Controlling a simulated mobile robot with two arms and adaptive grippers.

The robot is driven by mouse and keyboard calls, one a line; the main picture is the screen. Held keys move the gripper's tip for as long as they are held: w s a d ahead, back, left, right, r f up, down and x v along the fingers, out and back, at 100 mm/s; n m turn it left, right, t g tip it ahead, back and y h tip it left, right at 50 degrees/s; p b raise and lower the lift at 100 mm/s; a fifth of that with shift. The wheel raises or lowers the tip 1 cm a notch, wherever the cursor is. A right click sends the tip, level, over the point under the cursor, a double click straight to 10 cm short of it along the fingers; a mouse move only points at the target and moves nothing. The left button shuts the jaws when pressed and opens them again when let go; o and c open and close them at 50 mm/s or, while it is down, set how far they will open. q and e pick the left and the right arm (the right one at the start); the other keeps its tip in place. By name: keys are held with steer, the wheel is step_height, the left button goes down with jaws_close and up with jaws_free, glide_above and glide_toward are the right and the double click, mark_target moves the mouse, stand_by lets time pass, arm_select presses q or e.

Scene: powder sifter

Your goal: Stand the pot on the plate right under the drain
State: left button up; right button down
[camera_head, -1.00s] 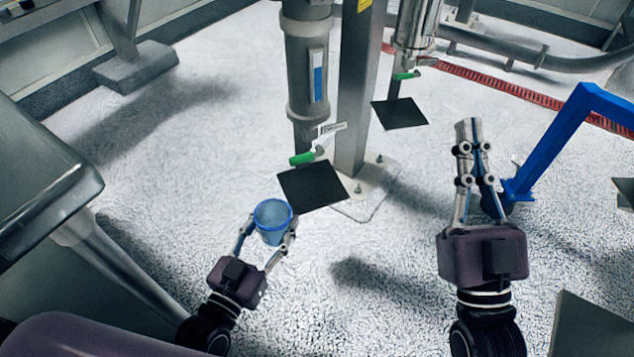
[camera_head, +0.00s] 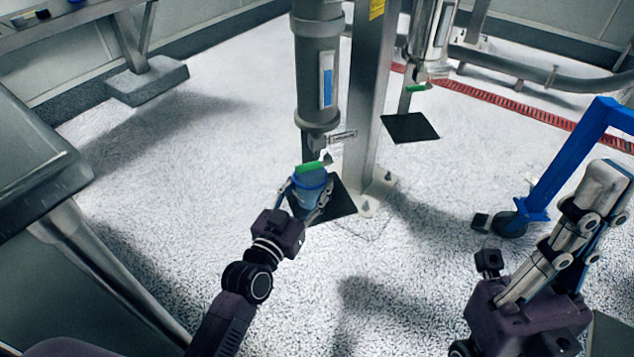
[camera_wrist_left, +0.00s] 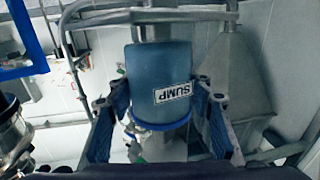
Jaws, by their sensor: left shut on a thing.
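The pot (camera_head: 310,196) is a small translucent blue cup, also seen in the left wrist view (camera_wrist_left: 158,65), where its label reads SUMP. My left gripper (camera_head: 307,190) is shut on it, one finger on each side. In the head view the pot overlaps the left part of the near black plate (camera_head: 341,205), just below the green-handled drain valve (camera_head: 311,167). The pot hides part of the plate, and I cannot tell whether it touches it. My right gripper (camera_head: 603,185) is empty at the right, its fingers together.
A second black plate (camera_head: 410,127) lies further back under another green-handled outlet (camera_head: 416,87). A blue frame (camera_head: 570,160) stands at the right, a metal table (camera_head: 35,160) at the left.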

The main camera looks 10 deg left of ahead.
mark_target(316, 181)
arm_select(q)
steer(key=shift+w+d, duration=0.1)
steer(key=shift+w, duration=0.5)
steer(key=b+x, duration=0.1)
steer(key=x, duration=0.1)
steer(key=shift+w+d, duration=0.1)
steer(key=shift+w, duration=0.2)
steer(key=shift+s+f+b, duration=0.1)
steer(key=shift+f+b, duration=0.6)
steer(key=shift+f, duration=0.05)
steer(key=shift+f, duration=0.15)
steer(key=o, duration=1.2)
steer(key=shift+c, duration=0.2)
